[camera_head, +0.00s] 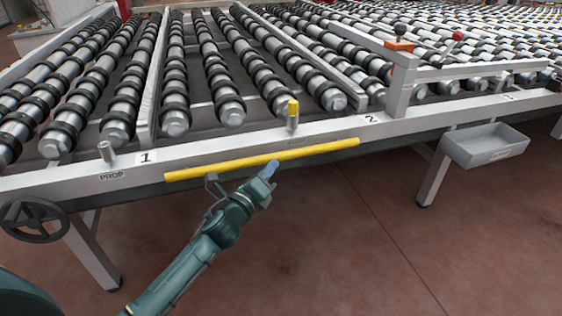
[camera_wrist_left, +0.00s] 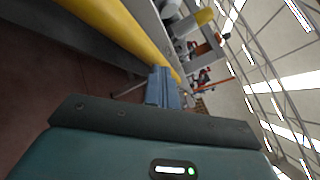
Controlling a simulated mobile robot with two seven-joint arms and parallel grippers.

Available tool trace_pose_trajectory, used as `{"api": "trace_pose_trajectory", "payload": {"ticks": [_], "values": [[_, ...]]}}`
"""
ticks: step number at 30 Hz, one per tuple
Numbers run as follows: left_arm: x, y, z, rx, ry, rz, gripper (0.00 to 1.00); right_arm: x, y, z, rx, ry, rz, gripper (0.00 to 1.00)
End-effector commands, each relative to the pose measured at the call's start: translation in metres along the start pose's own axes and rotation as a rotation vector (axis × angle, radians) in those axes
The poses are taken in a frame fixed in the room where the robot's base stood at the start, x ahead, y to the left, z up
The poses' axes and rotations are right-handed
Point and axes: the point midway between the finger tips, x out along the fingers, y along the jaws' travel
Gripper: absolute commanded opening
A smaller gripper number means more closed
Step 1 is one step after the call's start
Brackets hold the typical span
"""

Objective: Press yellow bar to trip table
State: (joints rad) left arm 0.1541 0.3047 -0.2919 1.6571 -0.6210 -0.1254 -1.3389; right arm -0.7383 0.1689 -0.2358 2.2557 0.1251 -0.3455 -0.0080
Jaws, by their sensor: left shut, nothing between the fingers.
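The yellow bar (camera_head: 215,167) runs along the front edge of the roller table (camera_head: 60,185), between the labels 1 and 2. My left gripper (camera_head: 271,169) is shut and empty, with its bluish fingertips at the bar's middle, just in front of its lower side. In the left wrist view the yellow bar (camera_wrist_left: 125,30) crosses the upper left, and the shut fingers (camera_wrist_left: 165,88) point towards it. I cannot tell whether the fingertips touch the bar. My right gripper is not in view.
A yellow-topped post (camera_head: 292,113) stands on the rail above the bar. A grey tray (camera_head: 485,146) hangs at the right, and a handwheel (camera_head: 34,218) is at the left. An orange block with levers (camera_head: 398,45) sits on a post. The floor in front is clear.

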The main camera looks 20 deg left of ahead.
Motion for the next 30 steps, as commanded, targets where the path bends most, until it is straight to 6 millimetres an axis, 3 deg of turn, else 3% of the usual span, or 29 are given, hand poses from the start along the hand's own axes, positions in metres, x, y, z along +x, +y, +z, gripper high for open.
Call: {"api": "trace_pose_trajectory", "payload": {"ticks": [30], "values": [[0.0104, 0.0075, 0.0121, 0.004, -0.010, 0.005, 0.00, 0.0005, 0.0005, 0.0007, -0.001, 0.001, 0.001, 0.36]]}}
